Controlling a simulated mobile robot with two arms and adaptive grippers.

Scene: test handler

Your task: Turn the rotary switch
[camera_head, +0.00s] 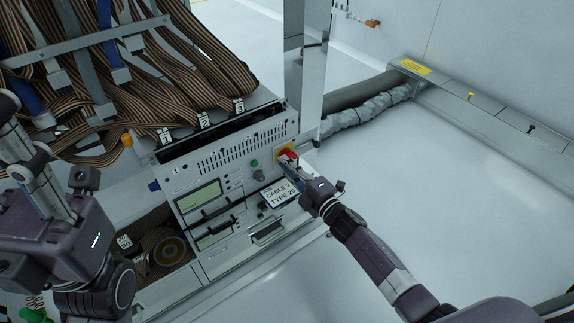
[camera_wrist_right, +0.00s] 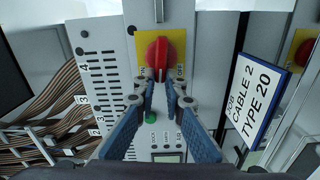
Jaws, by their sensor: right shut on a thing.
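The red rotary switch (camera_head: 287,153) sits on a yellow plate on the grey front panel. In the right wrist view the red knob (camera_wrist_right: 157,52) fills the upper middle, with its narrow handle end pointing down. My right gripper (camera_head: 293,167) reaches it from the lower right. Its two blue fingers (camera_wrist_right: 161,90) are closed in around the lower end of the knob, one on each side. My left arm (camera_head: 80,240) stands at the left of the head view; the state of its fingers cannot be made out.
The panel (camera_head: 235,160) carries a display (camera_head: 199,196), a green button (camera_head: 254,163) and a grey knob (camera_head: 259,175). A label reading CABLE 2 TYPE 20 (camera_head: 279,193) is close to my right gripper. Brown ribbon cables (camera_head: 130,80) cover the top left. The floor at right is clear.

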